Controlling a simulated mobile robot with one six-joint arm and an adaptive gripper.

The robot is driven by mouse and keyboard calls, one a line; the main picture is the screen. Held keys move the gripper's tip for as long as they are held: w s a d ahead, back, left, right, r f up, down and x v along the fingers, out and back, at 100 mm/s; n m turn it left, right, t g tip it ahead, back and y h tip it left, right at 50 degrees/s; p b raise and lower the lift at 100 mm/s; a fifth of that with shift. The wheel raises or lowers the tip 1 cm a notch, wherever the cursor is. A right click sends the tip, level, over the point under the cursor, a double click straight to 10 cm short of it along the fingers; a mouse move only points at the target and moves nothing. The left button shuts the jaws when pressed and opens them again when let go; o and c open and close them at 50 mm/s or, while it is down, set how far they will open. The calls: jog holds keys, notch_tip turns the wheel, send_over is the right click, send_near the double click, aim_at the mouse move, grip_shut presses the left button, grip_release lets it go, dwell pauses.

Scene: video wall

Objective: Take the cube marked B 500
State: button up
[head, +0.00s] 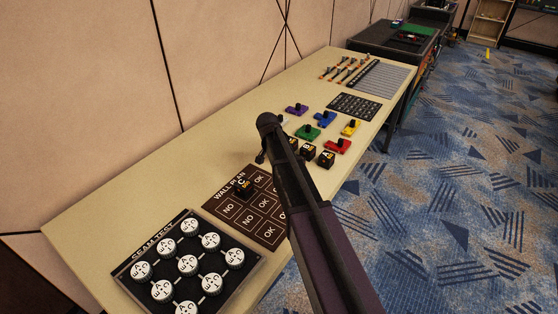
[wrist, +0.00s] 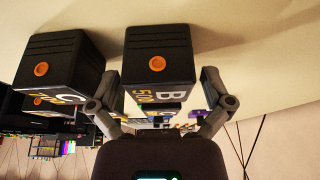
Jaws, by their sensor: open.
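In the wrist view, which looks upside down, the black cube marked B 500 (wrist: 157,62) has an orange round spot on its face. It stands between the spread fingers of my gripper (wrist: 160,85), which is open. I cannot tell whether the fingers touch it. A second black cube marked C (wrist: 60,62) is close beside it on the left, outside the fingers. In the head view, several black cubes with yellow labels (head: 308,153) stand in a row by my arm. My arm covers part of that row, and the B marking cannot be read there.
A black board with white round pieces (head: 188,264) lies at the near end of the long table (head: 130,215). Coloured blocks (head: 308,132) and a dark keypad (head: 354,106) lie farther along.

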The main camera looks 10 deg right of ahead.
jog(key=shift+f, duration=0.3)
dwell(0.4)
jog(key=c, duration=1.1)
